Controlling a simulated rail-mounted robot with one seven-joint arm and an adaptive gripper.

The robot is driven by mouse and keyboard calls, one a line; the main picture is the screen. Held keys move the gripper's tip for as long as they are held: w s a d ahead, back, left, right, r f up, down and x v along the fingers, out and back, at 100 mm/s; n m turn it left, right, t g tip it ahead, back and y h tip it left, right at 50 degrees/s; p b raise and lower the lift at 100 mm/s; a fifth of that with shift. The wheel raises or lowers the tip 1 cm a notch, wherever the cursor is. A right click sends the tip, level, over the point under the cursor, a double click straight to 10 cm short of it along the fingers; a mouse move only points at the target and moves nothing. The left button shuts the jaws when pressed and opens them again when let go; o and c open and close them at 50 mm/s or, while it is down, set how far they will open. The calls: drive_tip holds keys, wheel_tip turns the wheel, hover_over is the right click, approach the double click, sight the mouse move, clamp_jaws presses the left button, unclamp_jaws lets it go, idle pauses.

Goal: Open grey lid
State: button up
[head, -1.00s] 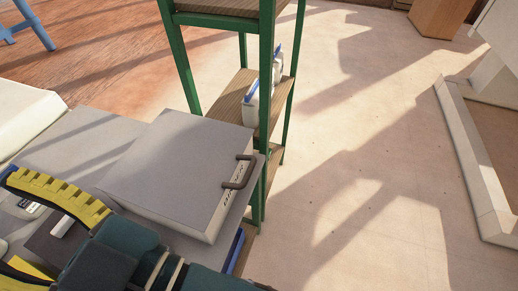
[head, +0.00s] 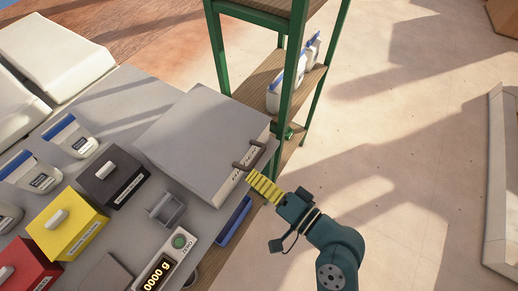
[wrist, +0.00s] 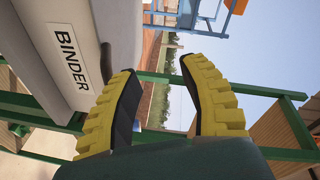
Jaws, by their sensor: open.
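The grey lid (head: 200,135) is a wide flat cover on the bench, lying shut, with a dark handle (head: 250,153) on its front right edge. In the wrist view, a grey box face labelled "BINDER" (wrist: 67,48) fills the left side, with part of the dark handle (wrist: 106,64) beside it. My gripper (head: 253,174) has yellow ridged fingers just below and in front of the handle. In the wrist view my gripper (wrist: 158,69) is open, with nothing between its fingers. The handle is just beyond the left fingertip; I cannot tell whether they touch.
A green-framed shelf (head: 218,60) stands behind the lid. Black (head: 112,172), yellow (head: 66,228) and red (head: 25,268) boxes with knobs stand left on the bench. A scale (head: 165,264) and a small grey holder (head: 166,209) sit in front. Open floor lies to the right.

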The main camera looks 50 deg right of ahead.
sight(258, 156)
drive_tip(key=s+d+f+m+g+h+p, duration=0.1)
drive_tip(key=s+d+f+m+g+h, duration=0.2)
drive_tip(key=s+m, duration=0.45)
drive_tip(key=shift+n+t, duration=0.7)
drive_tip(key=shift+n, duration=0.25)
drive_tip(key=x, duration=0.5)
drive_tip(key=f+x, duration=0.1)
drive_tip(key=x, duration=0.4)
drive_tip(key=d+x, duration=0.1)
drive_tip(key=x, duration=0.4)
drive_tip(key=shift+f+p, duration=0.35)
drive_tip(key=shift+p, duration=0.05)
drive_tip(key=shift+s, duration=0.1)
clamp_jaws()
